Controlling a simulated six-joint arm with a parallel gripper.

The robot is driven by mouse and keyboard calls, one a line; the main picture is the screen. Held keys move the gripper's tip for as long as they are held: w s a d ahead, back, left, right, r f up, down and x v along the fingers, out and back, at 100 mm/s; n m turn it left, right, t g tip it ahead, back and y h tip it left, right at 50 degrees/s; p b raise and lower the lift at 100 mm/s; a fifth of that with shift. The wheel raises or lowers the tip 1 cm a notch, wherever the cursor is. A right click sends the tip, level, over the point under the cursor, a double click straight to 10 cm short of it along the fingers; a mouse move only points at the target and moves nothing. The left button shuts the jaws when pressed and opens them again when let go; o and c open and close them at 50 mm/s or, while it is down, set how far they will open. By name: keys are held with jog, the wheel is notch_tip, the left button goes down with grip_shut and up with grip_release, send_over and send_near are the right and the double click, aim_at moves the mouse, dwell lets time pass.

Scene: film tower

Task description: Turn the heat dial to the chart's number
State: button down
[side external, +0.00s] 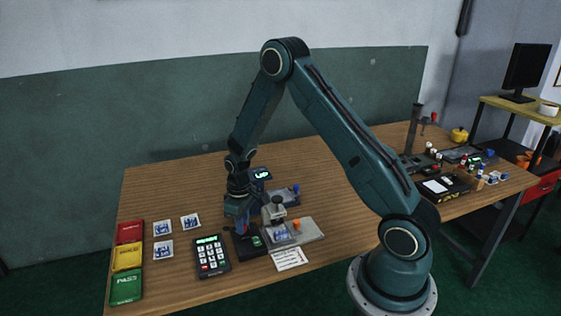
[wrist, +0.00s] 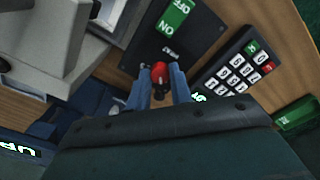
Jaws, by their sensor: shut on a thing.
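The heat dial shows as a red knob (wrist: 159,71) on a black control box (wrist: 204,30) in the wrist view. My gripper (wrist: 160,84) is shut on it, with one blue-grey finger on each side. In the side view my gripper (side external: 241,226) points down onto the black control box (side external: 250,248), and the arm hides most of the dial. The dial's number marks cannot be read. A white printed card (side external: 289,258), perhaps the chart, lies at the table's front edge; its print is too small to read.
A keypad (side external: 211,256) stands left of the box, and a grey machine (side external: 303,232) stands close on its right. A green ON/OFF switch (wrist: 174,16) is on the box. Red, yellow and green trays (side external: 127,256) line the left edge.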

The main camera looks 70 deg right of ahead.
jog(key=m, duration=0.3)
jog(key=shift+m, duration=2.3)
jog(key=c, duration=1.3)
grip_release()
jog(key=shift+o, duration=0.2)
jog(key=shift+r, duration=0.1)
notch_tip(320, 180, up, 14)
